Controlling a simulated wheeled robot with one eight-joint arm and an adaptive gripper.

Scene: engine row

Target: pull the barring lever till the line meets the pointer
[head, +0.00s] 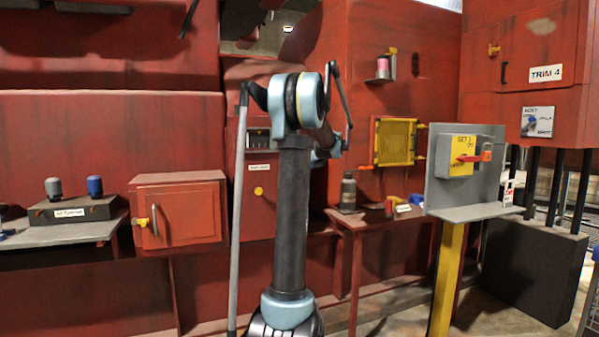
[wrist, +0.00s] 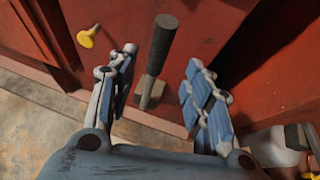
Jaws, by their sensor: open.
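A dark round handle (wrist: 163,45) on a short grey bar (wrist: 150,92) shows in the wrist view against the red panel; it looks like the barring lever. My gripper (wrist: 161,60) is open, with one blue-padded finger on each side of the handle. Gaps show between handle and fingers. In the head view my own arm hides the lever and gripper. I cannot make out the line or the pointer in either view.
A yellow knob (wrist: 86,38) is left of the gripper; the head view shows a yellow knob (head: 258,190) on the red cabinet. A bottle (head: 348,192) stands on a side table. A yellow post (head: 446,280) carries a grey switch panel (head: 439,190) at right.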

